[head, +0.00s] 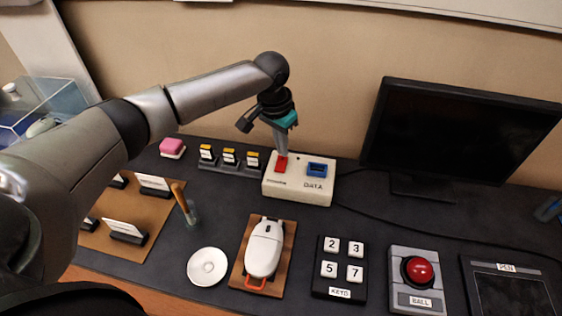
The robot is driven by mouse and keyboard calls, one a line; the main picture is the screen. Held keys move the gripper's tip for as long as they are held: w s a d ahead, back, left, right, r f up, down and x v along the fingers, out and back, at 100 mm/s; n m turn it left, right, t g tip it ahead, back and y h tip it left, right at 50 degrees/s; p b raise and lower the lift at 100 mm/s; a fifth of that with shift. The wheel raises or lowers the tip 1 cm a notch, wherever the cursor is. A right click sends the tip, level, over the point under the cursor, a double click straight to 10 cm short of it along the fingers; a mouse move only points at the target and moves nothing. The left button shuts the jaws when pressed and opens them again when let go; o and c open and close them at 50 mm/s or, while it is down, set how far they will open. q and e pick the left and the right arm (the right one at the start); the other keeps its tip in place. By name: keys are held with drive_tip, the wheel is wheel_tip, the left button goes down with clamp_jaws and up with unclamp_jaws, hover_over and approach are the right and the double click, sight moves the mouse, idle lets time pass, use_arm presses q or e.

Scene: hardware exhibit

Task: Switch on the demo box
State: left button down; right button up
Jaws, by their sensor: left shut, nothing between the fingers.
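The demo box is most likely the cream box (297,190) marked with "DATA" at the back middle of the table. It has a red switch (281,164) on its left and a blue switch (317,170) on its right. My left gripper (282,150) is shut and empty. It points down from above, its fingertips at or just above the red switch. I cannot tell whether they touch it. The fingers hide part of the red switch's upper end. My right gripper is not in view.
In front are a white mouse (264,247), a round white dish (207,267), a keypad (340,269) and a red ball device (418,275). A monitor (455,130) stands right.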

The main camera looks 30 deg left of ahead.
sight(282, 160)
use_arm(q)
drive_tip(key=shift+f, duration=0.95)
idle(0.6)
wheel_tip(282, 160, up, 7)
drive_tip(key=p, duration=0.9)
drive_tip(key=shift+r, duration=0.1)
idle(0.4)
